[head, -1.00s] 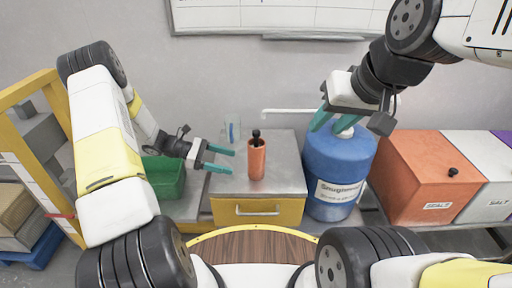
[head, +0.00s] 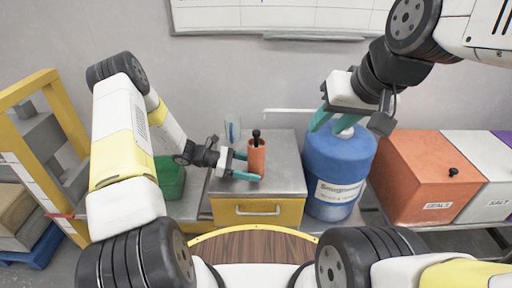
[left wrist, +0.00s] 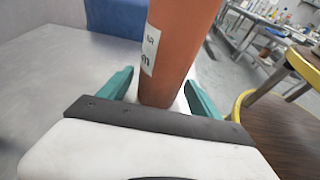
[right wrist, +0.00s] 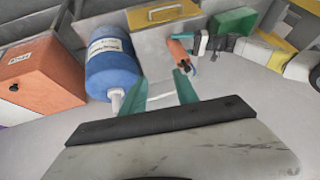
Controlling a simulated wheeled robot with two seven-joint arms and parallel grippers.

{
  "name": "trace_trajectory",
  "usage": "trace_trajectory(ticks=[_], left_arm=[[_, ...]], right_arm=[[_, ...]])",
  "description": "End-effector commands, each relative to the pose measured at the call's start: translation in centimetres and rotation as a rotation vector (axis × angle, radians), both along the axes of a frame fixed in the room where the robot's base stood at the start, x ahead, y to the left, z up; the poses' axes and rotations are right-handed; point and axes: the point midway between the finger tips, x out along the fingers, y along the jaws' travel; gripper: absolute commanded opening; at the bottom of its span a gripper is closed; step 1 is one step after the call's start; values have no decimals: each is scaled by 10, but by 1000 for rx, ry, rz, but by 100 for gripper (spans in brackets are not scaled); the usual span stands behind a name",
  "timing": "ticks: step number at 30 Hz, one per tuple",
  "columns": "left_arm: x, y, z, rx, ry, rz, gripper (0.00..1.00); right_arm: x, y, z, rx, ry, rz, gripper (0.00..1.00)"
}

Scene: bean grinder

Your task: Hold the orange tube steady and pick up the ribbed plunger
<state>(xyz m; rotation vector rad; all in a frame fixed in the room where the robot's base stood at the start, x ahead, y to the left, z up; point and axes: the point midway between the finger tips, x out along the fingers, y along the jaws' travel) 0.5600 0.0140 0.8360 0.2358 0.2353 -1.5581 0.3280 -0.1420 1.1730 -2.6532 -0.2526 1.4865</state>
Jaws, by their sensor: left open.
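The orange tube (head: 257,160) stands upright on the grey metal top of the cabinet. The plunger (head: 256,135), with a dark knob on top, sticks out of the tube's upper end. My left gripper (head: 251,167) is open, with its teal fingers on either side of the tube; in the left wrist view the tube (left wrist: 172,50) stands between the fingers with gaps beside it. My right gripper (head: 325,116) is up above the blue bottle, its fingers spread apart with nothing between them. In the right wrist view the tube (right wrist: 180,54) is beyond the fingertips.
A large blue bottle (head: 338,165) with a white neck stands right of the cabinet (head: 285,179). An orange bin (head: 420,180) and a white bin (head: 485,190) are further right. A green crate (head: 171,178) is at left. A clear container (head: 232,131) stands behind the tube.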

Motion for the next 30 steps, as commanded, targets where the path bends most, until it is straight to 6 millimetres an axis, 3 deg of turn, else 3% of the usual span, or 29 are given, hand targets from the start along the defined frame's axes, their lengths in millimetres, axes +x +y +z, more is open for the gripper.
trace_trajectory(ticks=[10, 17, 22, 25, 30], left_arm=[[0, -3, -1, 0, 0, 0, 73], [0, -3, -1, 0, 0, 0, 31], [0, -3, -1, 0, 0, 0, 31], [0, -3, -1, 0, 0, 0, 31], [0, -3, -1, 0, 0, 0, 31]], right_arm=[[0, 0, 0, 0, 0, 0, 36], [0, 0, 0, 0, 0, 0, 36], [0, 0, 0, 0, 0, 0, 36], [1, 0, 0, 1, 3, -2, 50], [14, 5, 1, 12, 52, -38, 50]])
